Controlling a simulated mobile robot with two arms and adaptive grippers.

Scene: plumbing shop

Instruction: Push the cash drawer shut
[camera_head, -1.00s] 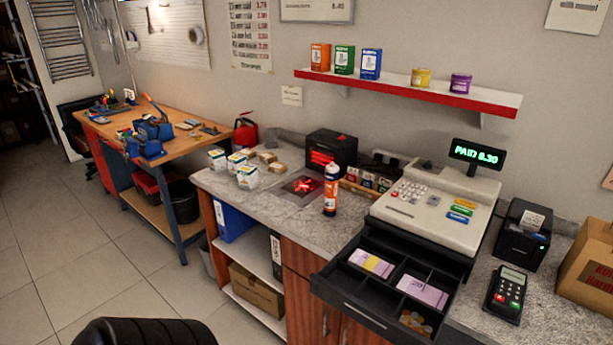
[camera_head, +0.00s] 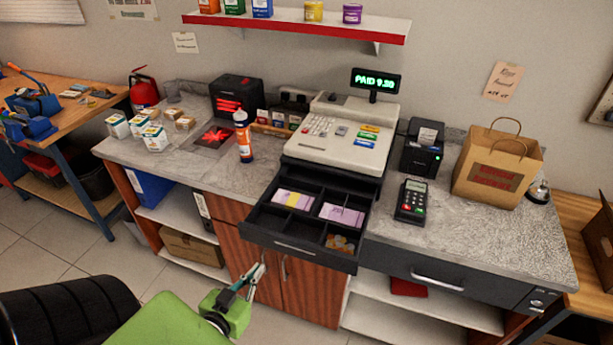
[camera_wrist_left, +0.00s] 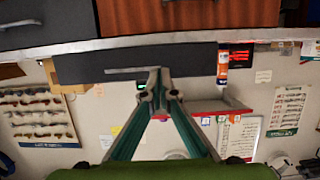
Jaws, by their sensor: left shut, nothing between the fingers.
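The black cash drawer (camera_head: 275,240) stands pulled out from under the beige cash register (camera_head: 340,138) on the counter. Banknote bundles (camera_head: 341,214) and coins (camera_head: 340,243) lie in its compartments. My left gripper (camera_head: 260,270) is shut and empty, pointing up in front of the wooden cabinet doors, a little below the drawer's front in the head view. The left wrist view is upside down; the closed fingertips (camera_wrist_left: 160,72) overlap the dark drawer front (camera_wrist_left: 85,68) near its handle. I cannot tell whether they touch it. My right gripper is not in view.
An orange-and-white tube (camera_head: 243,138) stands on the counter left of the register. A card terminal (camera_head: 412,200), receipt printer (camera_head: 423,150) and paper bag (camera_head: 497,168) are to the right. A black chair back (camera_head: 65,312) is at the lower left.

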